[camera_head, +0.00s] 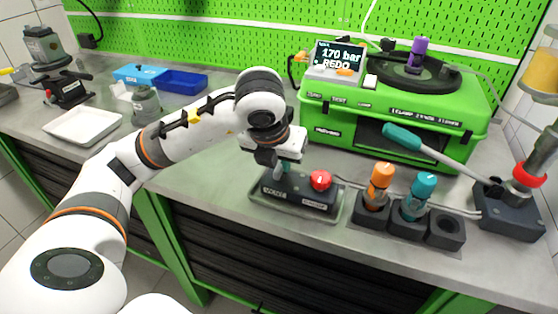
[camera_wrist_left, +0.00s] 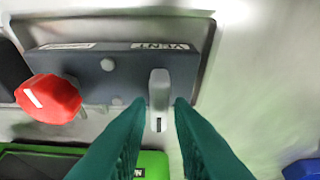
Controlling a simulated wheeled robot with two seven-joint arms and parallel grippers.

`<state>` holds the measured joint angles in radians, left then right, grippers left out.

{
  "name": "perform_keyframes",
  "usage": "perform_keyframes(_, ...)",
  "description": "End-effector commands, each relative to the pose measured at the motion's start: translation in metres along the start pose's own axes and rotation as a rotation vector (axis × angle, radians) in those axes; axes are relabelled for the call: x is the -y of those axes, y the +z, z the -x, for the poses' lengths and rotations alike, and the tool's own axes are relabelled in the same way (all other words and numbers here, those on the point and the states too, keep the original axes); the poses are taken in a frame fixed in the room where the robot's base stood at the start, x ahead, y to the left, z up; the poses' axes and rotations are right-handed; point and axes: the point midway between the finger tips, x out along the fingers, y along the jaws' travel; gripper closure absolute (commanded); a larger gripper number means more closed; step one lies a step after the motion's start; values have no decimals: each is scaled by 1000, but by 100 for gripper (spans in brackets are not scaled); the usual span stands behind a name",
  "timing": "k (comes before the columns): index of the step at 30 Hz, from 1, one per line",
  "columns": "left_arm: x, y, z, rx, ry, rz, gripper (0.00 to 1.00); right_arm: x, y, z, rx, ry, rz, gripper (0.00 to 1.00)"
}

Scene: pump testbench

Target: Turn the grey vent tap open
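The grey vent tap (camera_wrist_left: 159,92) is a small lever beside the VENT label on a dark valve block (camera_wrist_left: 120,62). In the left wrist view it points across the block's long side, its dark-marked end reaching past the block's edge. In the head view the block (camera_head: 300,195) sits in a shallow tray, and my left gripper (camera_head: 284,168) is over its VENT end, hiding the tap. My left gripper's dark green fingers (camera_wrist_left: 160,108) are apart, one on each side of the lever's end, with gaps visible. Whether they are at its height is unclear. My right gripper is out of view.
A red knob (camera_head: 320,180) stands on the block's other end. To the right are orange (camera_head: 381,180) and teal (camera_head: 422,190) plugs in holders and a long teal-handled lever (camera_head: 430,146). The green test unit (camera_head: 380,120) with a screen reading "170 bar REDO" stands behind.

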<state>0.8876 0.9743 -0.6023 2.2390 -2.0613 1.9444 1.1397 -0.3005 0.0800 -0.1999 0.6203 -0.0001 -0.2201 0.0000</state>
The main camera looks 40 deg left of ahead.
Motion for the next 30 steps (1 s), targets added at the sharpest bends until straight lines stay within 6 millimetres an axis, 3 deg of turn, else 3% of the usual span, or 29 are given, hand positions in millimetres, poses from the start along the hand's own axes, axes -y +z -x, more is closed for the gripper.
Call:
perform_keyframes(3,0,0,0,2,0,-2,66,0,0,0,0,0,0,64)
perform_keyframes(14,-1,1,7,3,1,-5,66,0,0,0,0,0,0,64)
perform_keyframes(24,0,-2,75,-3,-1,-5,66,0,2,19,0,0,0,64)
perform_keyframes(30,0,-1,105,-1,0,-4,66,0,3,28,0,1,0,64)
